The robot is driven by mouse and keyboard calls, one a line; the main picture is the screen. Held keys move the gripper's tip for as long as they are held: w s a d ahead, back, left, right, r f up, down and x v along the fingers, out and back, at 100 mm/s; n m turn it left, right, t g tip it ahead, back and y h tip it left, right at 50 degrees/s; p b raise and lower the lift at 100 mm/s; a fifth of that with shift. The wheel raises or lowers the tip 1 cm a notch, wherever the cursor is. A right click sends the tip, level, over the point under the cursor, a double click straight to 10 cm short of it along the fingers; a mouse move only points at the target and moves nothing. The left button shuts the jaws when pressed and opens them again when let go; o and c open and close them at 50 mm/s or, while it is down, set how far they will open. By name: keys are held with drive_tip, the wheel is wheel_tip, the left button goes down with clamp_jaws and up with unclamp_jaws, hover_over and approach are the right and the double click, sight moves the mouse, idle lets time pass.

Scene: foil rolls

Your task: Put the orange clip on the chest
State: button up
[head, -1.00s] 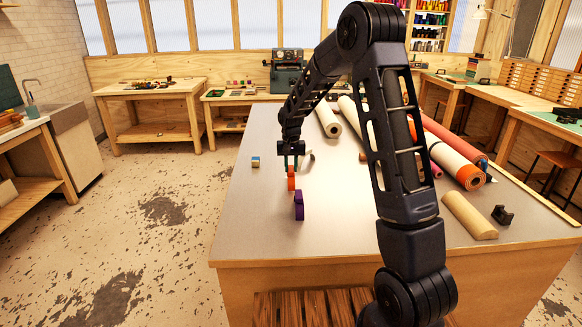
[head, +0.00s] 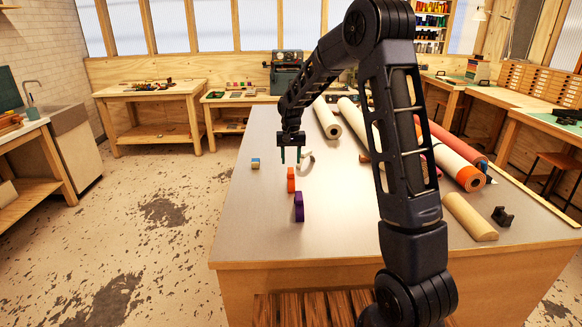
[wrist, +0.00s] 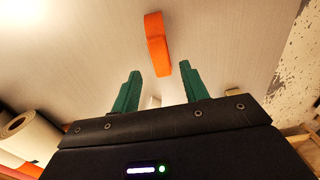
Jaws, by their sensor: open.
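The orange clip (head: 291,180) stands on the grey tabletop, just behind the purple piece. In the wrist view the orange clip (wrist: 156,45) lies beyond the fingertips, in line with the gap between them. My gripper (head: 290,162) is open and empty, a little above and behind the clip and apart from it. Its two green fingers (wrist: 160,71) are spread in the wrist view. A dark brown plank-topped piece (head: 310,308) at the table's front, cut off by the frame, may be the chest; I cannot tell for sure.
A purple piece (head: 299,206) stands close in front of the clip. A small blue-and-tan block (head: 256,162) is to the left. Several rolls, including an orange-ended white one (head: 455,163), a tan half-round (head: 469,216) and a black holder (head: 502,216) occupy the right. The front middle tabletop is clear.

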sight(291, 171)
wheel_tip(291, 171, up, 7)
drive_tip(key=s+d+r+t, duration=0.1)
drive_tip(key=s+d+r, duration=0.7)
drive_tip(key=s+d, duration=0.1)
drive_tip(key=s+d+t, duration=0.1)
drive_tip(key=s+d, duration=0.3)
drive_tip(key=s, duration=0.5)
drive_tip(key=s+d+t, duration=0.1)
drive_tip(key=s+d, duration=0.4)
drive_tip(key=s, duration=0.5)
drive_tip(key=s+d+t, duration=0.1)
drive_tip(key=s+d, duration=0.4)
drive_tip(key=s, duration=0.5)
drive_tip(key=shift+r+t, duration=0.3)
drive_tip(key=shift+r, duration=0.1)
